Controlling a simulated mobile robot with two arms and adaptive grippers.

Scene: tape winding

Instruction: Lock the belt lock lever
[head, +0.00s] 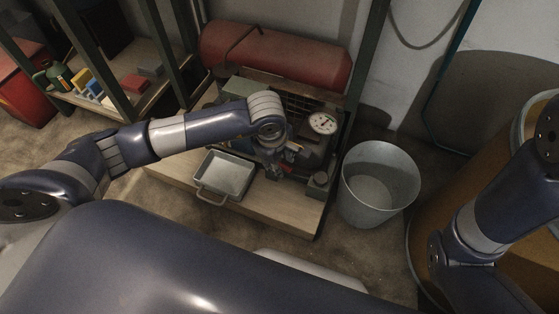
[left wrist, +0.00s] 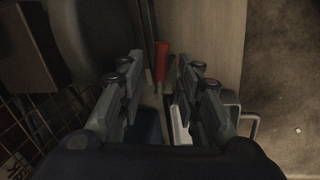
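The belt lock lever is most likely the bar with a red grip (left wrist: 161,60) in the left wrist view. The red grip lies between and just beyond the fingertips of my left gripper (left wrist: 159,78). The two fingers are apart, with a visible gap around the grip, and I see no clear contact. In the head view, my left gripper (head: 288,165) is low at the front of the machine (head: 312,145), largely hidden by my wrist. Some red shows beside it, but the lever cannot be made out clearly there. My right gripper is out of view.
The machine with a white dial gauge (head: 322,123) stands on a low wooden bench (head: 275,206). A metal tray (head: 226,174) sits left of the gripper. A metal bucket (head: 378,183) stands right, a red tank (head: 280,52) behind. A shelf (head: 120,55) is at left.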

